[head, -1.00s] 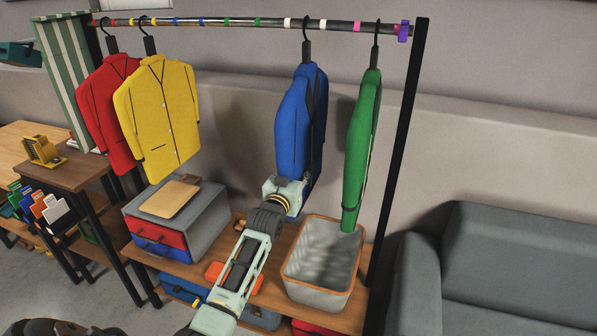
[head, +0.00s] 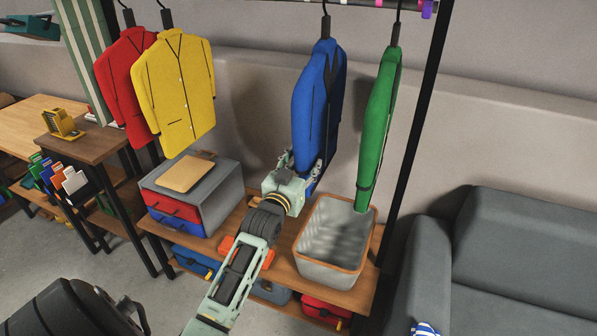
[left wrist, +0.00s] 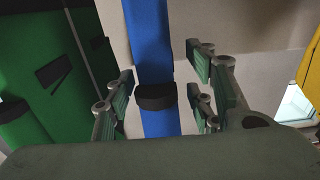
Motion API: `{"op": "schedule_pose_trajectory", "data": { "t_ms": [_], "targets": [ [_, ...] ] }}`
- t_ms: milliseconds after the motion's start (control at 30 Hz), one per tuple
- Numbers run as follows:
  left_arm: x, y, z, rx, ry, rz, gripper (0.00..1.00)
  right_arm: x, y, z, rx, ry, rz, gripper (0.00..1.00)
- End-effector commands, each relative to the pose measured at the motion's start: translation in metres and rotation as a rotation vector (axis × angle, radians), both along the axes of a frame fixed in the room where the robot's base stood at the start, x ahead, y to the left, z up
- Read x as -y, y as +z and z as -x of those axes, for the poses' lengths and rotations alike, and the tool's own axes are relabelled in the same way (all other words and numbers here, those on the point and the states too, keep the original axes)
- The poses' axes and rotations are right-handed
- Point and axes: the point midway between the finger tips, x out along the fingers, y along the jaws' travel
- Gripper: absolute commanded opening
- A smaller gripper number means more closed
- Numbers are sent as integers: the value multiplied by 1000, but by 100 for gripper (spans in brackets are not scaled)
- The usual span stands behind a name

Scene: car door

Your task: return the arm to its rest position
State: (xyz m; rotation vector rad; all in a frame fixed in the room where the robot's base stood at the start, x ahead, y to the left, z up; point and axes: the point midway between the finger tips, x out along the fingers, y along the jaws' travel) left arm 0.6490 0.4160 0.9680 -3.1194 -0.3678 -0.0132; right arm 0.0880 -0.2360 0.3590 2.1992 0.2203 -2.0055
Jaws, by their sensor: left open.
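My left arm comes up from the bottom of the head view, and its gripper (head: 303,163) is at the lower part of the blue jacket (head: 318,100). The jacket hangs on a dark hanger from the rail. In the left wrist view the gripper (left wrist: 165,90) is open, with fingers on both sides of the jacket's narrow blue edge (left wrist: 152,45). A dark band (left wrist: 155,97) crosses that edge. Gaps show between fingers and jacket. The gripper's body hides part of the jacket's lower end in the head view. My right gripper is in neither view.
A green jacket (head: 378,125) hangs right of the blue one, above a grey bin (head: 330,275). Yellow (head: 175,95) and red (head: 122,90) jackets hang left. A drawer box (head: 215,195) stands on the wooden shelf (head: 285,265). A grey sofa (head: 530,255) is at right.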

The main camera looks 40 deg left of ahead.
Motion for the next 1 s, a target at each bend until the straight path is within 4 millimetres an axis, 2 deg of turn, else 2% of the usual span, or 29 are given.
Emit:
{"op": "schedule_pose_trajectory", "data": {
  "t_ms": [100, 200, 500, 633, 767, 833, 867, 900, 1000],
  "targets": [
    [5, -1, 19, -2, 0, 0, 50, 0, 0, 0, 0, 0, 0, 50],
    [7, -1, 29, 0, 0, -1, 50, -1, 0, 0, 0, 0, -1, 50],
    [9, 0, 37, 1, 0, -1, 50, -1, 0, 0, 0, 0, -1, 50],
    [18, -11, 42, -44, -13, 0, 50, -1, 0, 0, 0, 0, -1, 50],
    [48, -47, 63, -195, -57, 2, 50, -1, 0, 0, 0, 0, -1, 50],
    [73, -76, 86, -323, -93, 4, 50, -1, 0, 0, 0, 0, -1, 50],
    [85, -88, 98, -383, -109, 5, 50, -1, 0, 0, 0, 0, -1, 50],
    [100, -105, 118, -468, -131, 5, 50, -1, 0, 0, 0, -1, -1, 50],
    [135, -140, 170, -669, -183, 5, 50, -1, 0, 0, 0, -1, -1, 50]
  ]
}}
